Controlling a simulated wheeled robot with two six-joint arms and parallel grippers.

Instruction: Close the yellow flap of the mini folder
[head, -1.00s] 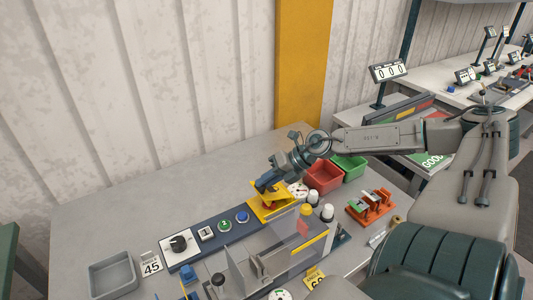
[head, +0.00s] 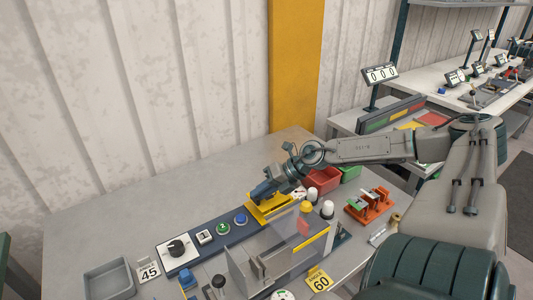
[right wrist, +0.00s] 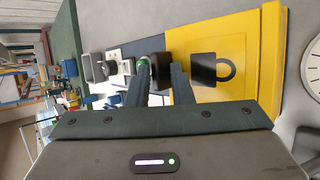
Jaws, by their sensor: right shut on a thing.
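The yellow mini folder (head: 279,205) stands on the table at the far right end of the dark control strip. Its yellow flap (right wrist: 245,50), with a black padlock symbol, fills the upper right of the right wrist view. My right gripper (head: 258,194) is over the folder's left part and hides some of the flap in the head view. In the right wrist view its fingers (right wrist: 164,75) are closed around a dark knob-like piece (right wrist: 154,72) at the flap's edge. The flap looks low, but its exact angle cannot be told. My left gripper is not in view.
The control strip holds a black dial (head: 178,247), a green button (head: 222,228) and a blue button (head: 240,219). A clear-guarded machine (head: 275,250) stands in front. A red bin (head: 324,179) and an orange rack (head: 369,205) are to the right. The table's back left is clear.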

